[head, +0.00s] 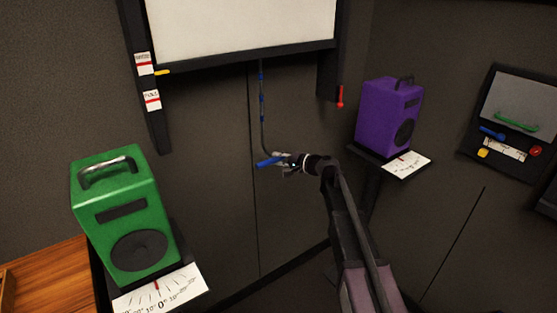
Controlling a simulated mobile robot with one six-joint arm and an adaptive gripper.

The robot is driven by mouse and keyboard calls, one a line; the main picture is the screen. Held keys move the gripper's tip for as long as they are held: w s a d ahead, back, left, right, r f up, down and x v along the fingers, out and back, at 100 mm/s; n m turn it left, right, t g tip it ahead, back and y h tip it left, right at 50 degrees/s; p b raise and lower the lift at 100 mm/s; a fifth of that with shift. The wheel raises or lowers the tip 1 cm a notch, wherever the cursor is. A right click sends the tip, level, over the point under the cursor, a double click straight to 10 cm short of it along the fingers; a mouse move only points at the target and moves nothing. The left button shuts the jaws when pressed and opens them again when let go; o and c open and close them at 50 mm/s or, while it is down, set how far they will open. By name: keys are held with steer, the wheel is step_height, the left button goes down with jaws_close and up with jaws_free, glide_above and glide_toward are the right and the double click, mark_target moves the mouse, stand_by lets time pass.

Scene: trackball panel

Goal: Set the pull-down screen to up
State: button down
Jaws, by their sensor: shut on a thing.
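The pull-down screen (240,22) is a white sheet in a dark frame at the top of the head view. Its dark bottom bar (245,58) sits near a yellow pointer (162,72), beside two white labels on the left post. A thin cord (262,105) with blue bands hangs from the bar and bends at its lower end to a blue handle (268,162). My gripper (280,161) is shut on the blue handle. The top of the screen is out of view.
A green speaker (125,215) stands on a stand at the left, with a dial card in front. A purple speaker (388,115) stands at the right. A red lever (340,97) hangs on the right post. A panel (515,120) with knobs is at the far right.

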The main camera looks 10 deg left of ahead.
step_height(320, 180, up, 27)
steer(key=p, duration=2.6)
steer(key=shift+p, duration=0.35)
steer(key=shift+w+a+r, duration=0.1)
steer(key=shift+w+r, duration=0.05)
steer(key=shift+w, duration=0.05)
steer(key=shift+c, duration=2.4)
jaws_free()
steer(key=shift+s, duration=0.1)
steer(key=shift+s+f, duration=0.1)
steer(key=shift+f, duration=0.1)
step_height(320, 180, down, 28)
steer(key=b, duration=2.8)
steer(key=p+v, duration=0.1)
steer(key=v, duration=1.3)
steer(key=shift+f, duration=0.3)
